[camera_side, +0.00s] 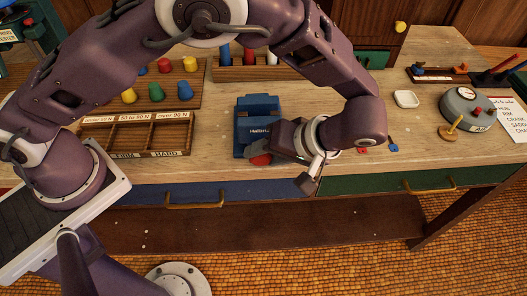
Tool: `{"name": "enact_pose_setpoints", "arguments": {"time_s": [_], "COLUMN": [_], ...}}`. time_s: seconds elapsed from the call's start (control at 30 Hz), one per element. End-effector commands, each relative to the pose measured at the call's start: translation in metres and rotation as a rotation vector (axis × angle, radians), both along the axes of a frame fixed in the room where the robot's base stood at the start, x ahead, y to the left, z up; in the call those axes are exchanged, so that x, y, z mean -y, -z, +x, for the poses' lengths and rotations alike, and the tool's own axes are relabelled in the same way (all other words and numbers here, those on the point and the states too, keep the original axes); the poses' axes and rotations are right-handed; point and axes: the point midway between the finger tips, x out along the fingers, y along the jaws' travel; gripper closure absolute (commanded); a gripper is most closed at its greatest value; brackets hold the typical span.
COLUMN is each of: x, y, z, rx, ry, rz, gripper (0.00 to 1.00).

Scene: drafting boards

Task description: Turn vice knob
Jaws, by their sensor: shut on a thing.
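The blue vice (257,108) stands on the wooden bench near its front edge, with white lettering on its front. A red knob (261,159) shows at the low front of the vice, partly covered by my gripper. My gripper (268,151) comes in from the right and is shut on the knob. The fingertips are small and partly hidden by the gripper body.
A divided wooden tray (137,119) and a board of coloured pegs (157,102) stand to the left. A block with upright cylinders (257,75) is behind the vice. A white dish (406,98) and a round grey device (467,106) are to the right.

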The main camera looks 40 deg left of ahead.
Motion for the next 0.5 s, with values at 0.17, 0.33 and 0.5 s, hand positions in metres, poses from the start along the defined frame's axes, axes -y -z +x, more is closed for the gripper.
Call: {"name": "enact_pose_setpoints", "arguments": {"time_s": [0.17, 0.33, 0.5], "x": [0.0017, 0.002, 0.0027], "y": [0.0036, 0.005, 0.006], "z": [0.0025, 0.0034, 0.004], "rx": [-0.107, -0.197, -0.267], "ry": [0.002, 0.001, 0.002], "rz": [0.11, 0.202, 0.27], "gripper": [0.98, 0.98, 0.98]}}
